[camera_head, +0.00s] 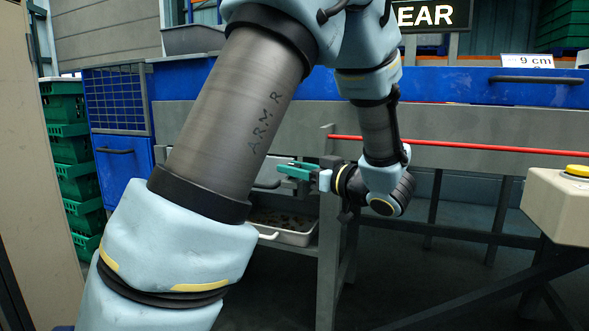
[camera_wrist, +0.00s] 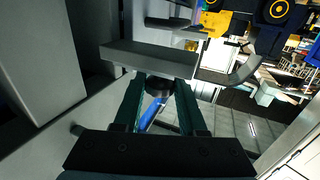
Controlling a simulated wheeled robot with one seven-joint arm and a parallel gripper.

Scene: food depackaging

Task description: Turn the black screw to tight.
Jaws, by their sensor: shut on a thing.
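In the wrist view, a round black knob, which looks like the black screw (camera_wrist: 160,84), sits between the two green fingertips of my gripper (camera_wrist: 160,90). The fingers are closed on its sides. A grey metal bar (camera_wrist: 150,59) lies just beyond it and hides what is behind. In the head view, my gripper (camera_head: 296,170) points left beside the workbench frame, below the red rail. The screw cannot be made out in that view, and its tightness cannot be told.
A white tray (camera_head: 284,236) with dark bits in it sits under the gripper on a low shelf. A grey bench leg (camera_head: 331,255) stands close to my wrist. Green crates (camera_head: 75,150) are stacked at the left.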

